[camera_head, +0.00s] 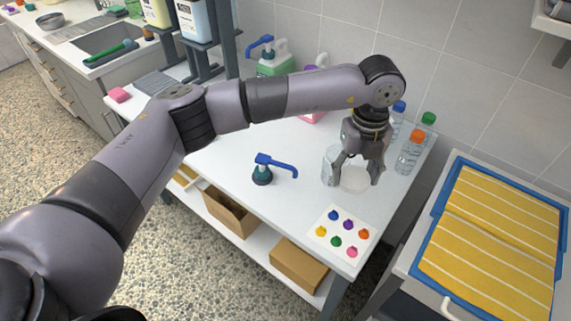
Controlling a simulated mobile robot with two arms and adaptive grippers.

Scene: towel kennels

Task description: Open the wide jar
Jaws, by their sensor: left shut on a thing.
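My left gripper (357,178) reaches down over the right part of the white table, fingers spread around a wide, pale round thing. This looks like the wide jar's whitish lid (354,180), and the fingers are shut on it. Clear jar-like walls (328,166) show just left of the lid, partly behind a finger. I cannot tell whether these walls belong to the same jar, or whether the lid sits on it or is apart from it. My right gripper is not in view.
A card with coloured dots (343,232) lies in front. Clear bottles with an orange cap (410,155), a green cap and a blue cap stand behind right. A yellow striped towel (492,240) lies at right.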

